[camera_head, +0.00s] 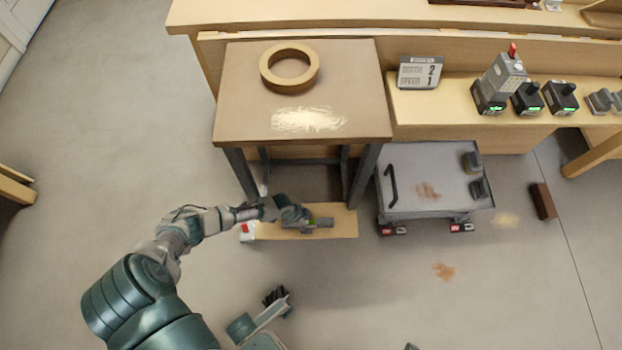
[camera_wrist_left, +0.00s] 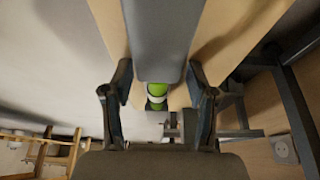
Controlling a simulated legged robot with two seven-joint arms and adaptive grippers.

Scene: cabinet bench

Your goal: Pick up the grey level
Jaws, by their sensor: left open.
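The grey level (camera_head: 324,222) is a short grey bar with a bright green vial. It lies on a light wooden board (camera_head: 345,229) low by the floor, at the front of the brown table. My left gripper (camera_head: 297,216) is right at the level's left part and hides some of it. In the left wrist view the level (camera_wrist_left: 160,40) runs down between the spread fingers of my left gripper (camera_wrist_left: 160,98), with the green vial showing below its grey part. The fingers are open, one on each side; I cannot tell whether either touches it.
The brown table (camera_head: 240,120) with a tape ring (camera_head: 268,80) stands just behind, its dark legs close to my left gripper. A grey wheeled cart (camera_head: 415,165) is to the right. A brown block (camera_head: 543,201) lies further right. The floor in front is mostly clear.

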